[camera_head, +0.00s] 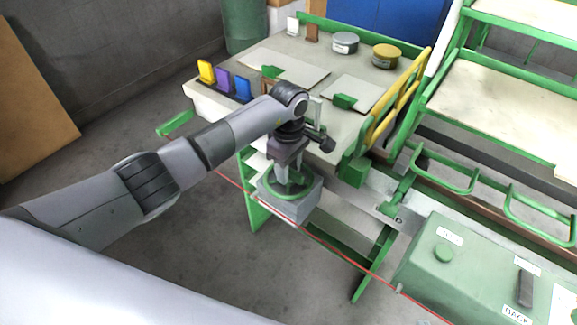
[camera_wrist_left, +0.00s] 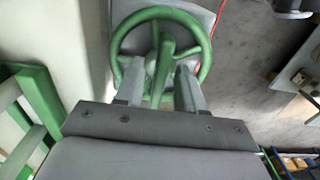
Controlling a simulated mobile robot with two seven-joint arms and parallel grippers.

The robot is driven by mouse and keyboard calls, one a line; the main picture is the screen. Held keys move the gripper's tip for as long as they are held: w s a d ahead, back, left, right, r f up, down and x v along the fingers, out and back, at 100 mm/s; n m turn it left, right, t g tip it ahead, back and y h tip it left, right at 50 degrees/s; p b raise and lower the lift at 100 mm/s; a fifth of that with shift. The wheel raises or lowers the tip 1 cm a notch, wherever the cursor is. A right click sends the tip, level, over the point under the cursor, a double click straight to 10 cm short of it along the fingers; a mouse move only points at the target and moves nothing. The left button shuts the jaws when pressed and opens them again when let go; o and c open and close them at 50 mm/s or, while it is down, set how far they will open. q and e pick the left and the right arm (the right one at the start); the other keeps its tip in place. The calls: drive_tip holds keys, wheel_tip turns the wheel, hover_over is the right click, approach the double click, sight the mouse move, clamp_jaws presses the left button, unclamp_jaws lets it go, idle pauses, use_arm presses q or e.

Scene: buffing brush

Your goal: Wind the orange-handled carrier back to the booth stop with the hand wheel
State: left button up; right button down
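The green hand wheel (camera_head: 303,190) sits on a grey box below the front edge of the bench. My left gripper (camera_head: 283,172) points down over the wheel. In the left wrist view the wheel (camera_wrist_left: 118,38) shows as a ring with spokes and a hub. The two fingers of my left gripper (camera_wrist_left: 160,72) are apart, one on each side of a green spoke, inside the rim. I cannot tell whether they touch it. No orange handle can be made out in either view, so I cannot place the carrier.
A light bench (camera_head: 300,50) holds yellow, purple and blue blocks and two round tins. A yellow-barred green frame (camera_head: 402,95) stands at its right edge. Green loops (camera_head: 455,182) line a rail to the right. A green box (camera_head: 460,270) with labels is at lower right. A red cord crosses below.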

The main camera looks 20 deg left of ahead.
use_arm(q)
clamp_jaws()
drive_tip(key=shift+n, duration=0.3)
